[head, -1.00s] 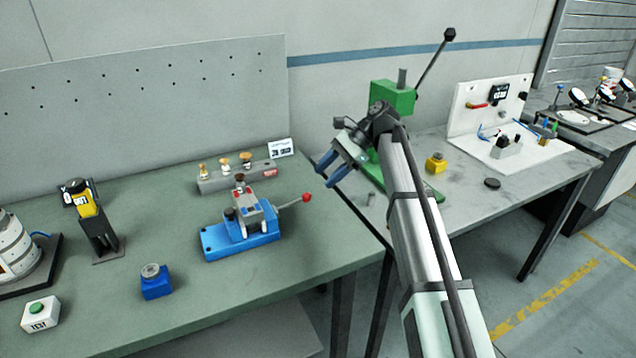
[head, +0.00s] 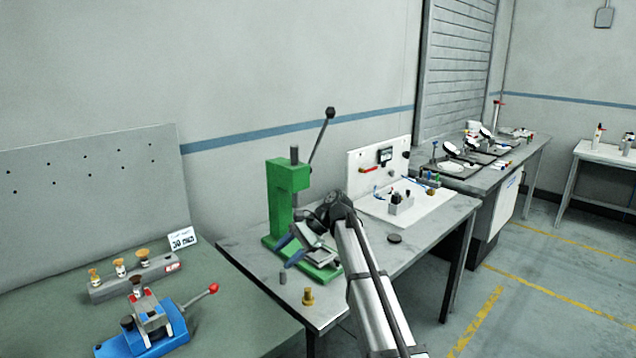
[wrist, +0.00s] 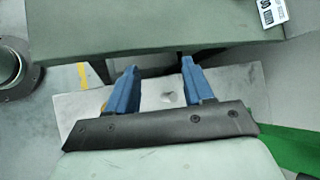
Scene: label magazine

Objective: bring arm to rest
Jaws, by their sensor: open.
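My gripper (head: 285,254) is open, with its two blue fingers apart and nothing between them. In the head view it hangs over the grey table, in front of the green press (head: 288,190), and points left. My arm reaches up to it from the lower right. In the wrist view the open fingers (wrist: 160,66) show with the grey tabletop and a gap between tables beyond them.
The green table at left holds a blue fixture (head: 145,335) with a red-knobbed lever and a grey block (head: 115,284) with several stamps. A brass part (head: 308,297) and a grey cylinder (head: 283,278) stand near the gripper. A black disc (head: 394,239) lies right of the arm.

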